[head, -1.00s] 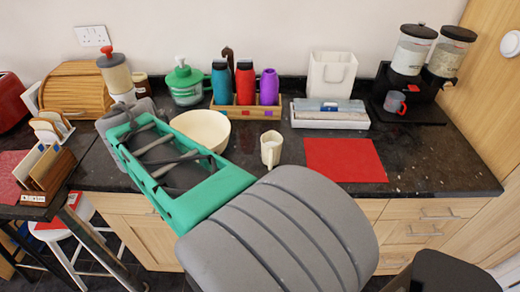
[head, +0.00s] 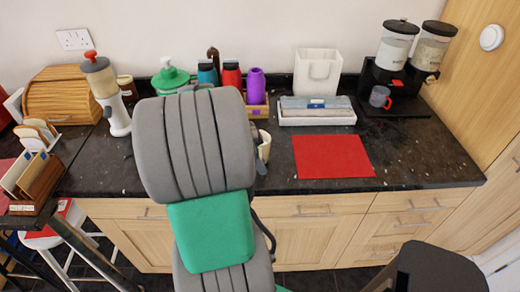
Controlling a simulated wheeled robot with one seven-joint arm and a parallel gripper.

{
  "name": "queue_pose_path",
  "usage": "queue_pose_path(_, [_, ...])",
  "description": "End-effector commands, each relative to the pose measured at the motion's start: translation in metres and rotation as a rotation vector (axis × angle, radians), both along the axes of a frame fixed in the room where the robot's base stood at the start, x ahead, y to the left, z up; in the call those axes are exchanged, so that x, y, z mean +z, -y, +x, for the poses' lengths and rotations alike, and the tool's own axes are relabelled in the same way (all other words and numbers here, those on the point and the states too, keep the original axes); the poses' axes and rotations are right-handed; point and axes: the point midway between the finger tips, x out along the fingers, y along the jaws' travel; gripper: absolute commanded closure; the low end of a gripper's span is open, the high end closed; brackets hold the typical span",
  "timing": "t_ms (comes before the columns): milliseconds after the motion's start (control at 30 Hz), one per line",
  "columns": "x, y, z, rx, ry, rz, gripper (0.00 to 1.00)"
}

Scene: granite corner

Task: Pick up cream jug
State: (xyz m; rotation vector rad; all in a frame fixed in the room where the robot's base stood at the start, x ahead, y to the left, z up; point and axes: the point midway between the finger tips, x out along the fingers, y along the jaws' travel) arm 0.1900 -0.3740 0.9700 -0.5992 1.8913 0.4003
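The cream jug (head: 264,144) stands on the dark granite worktop, left of the red mat. Only its right part shows, because my arm hides the rest. My large grey and green arm links fill the middle of the head view. A small grey piece (head: 261,166) at the arm's right edge, just in front of the jug, may be part of my gripper. The fingers are hidden behind the arm, so I cannot see whether they are open or touch the jug.
The red mat (head: 332,156) lies flat right of the jug. Behind stand a grey-white tray (head: 317,120), a white bag-like holder (head: 317,72), a purple bottle (head: 256,87) and a red bottle (head: 231,75). A cereal dispenser (head: 391,62) with a mug (head: 380,97) is at right. The right worktop is mostly clear.

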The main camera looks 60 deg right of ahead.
Motion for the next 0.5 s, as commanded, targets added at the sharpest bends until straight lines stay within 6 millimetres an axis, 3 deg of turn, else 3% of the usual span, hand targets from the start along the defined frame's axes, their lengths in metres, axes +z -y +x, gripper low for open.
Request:
queue_pose_path(300, [0.0004,-0.0001,0.0004,0.001,0.0,0.0,1.0])
queue_pose_path(500, [0.0005,0.0,0.0005,0.002,0.0,0.0,1.0])
